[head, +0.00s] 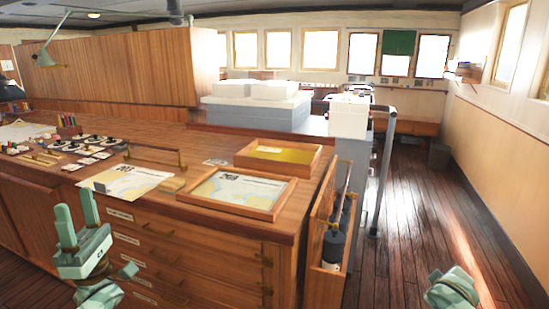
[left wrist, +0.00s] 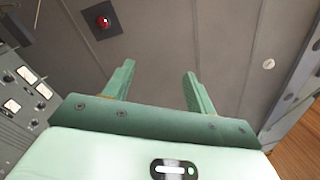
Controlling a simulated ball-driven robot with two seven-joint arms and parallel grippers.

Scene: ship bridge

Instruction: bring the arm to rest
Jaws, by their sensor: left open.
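My left gripper (head: 74,218) is raised in front of the chart table's drawers, with its fingers pointing up. It is open, with nothing between the fingers. In the left wrist view the two green fingers (left wrist: 158,85) stand apart against a grey ceiling with a red lamp (left wrist: 103,20). My right arm (head: 452,288) shows only in part at the lower right of the head view; its fingertips cannot be made out.
The wooden chart table (head: 215,150) carries a chart (head: 125,183), a framed tray with a sheet (head: 238,190) and a yellow-bottomed tray (head: 278,155). A wooden rack (head: 322,240) stands at its right end. The plank floor (head: 430,205) on the right is clear.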

